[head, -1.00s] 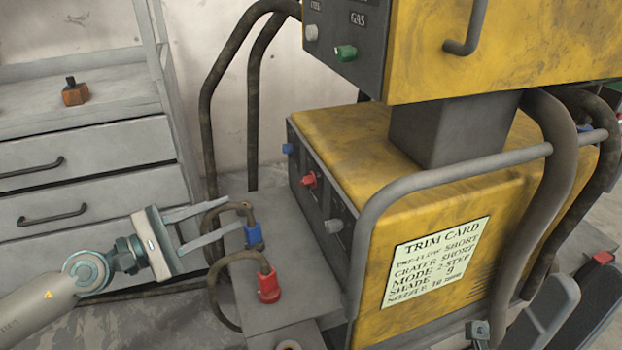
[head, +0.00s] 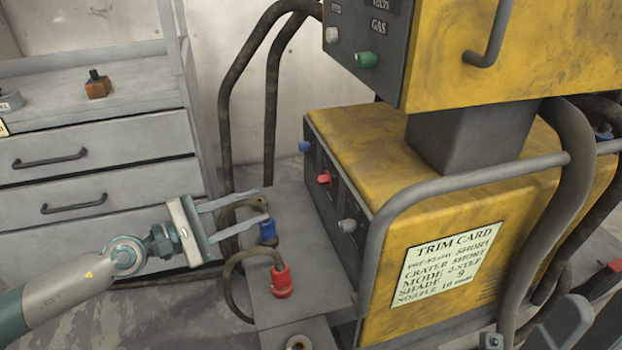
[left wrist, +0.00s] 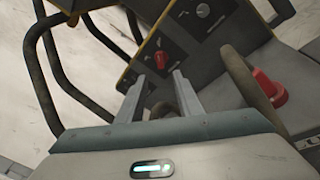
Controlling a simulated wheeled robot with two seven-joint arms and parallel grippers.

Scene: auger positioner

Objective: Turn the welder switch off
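The welder's lower yellow unit (head: 375,150) has a dark front panel with a blue knob (head: 305,147), a red switch knob (head: 324,178) and a grey knob (head: 347,225). Which one is the power switch is not readable. In the left wrist view the red knob (left wrist: 160,60) shows just beyond the fingertips, with the grey knob (left wrist: 203,11) upper right. My left gripper (head: 262,204) is open and empty, left of the panel and apart from it, by the blue cable plug (head: 267,230). My right gripper is not in view.
A red cable plug (head: 282,281) and looping dark cables stand by the grey shelf (head: 315,265) before the panel. An upper yellow unit (head: 520,50) overhangs, with a green knob (head: 366,60). A grey rail (head: 470,185) borders the lower unit. A drawer cabinet (head: 110,160) stands left.

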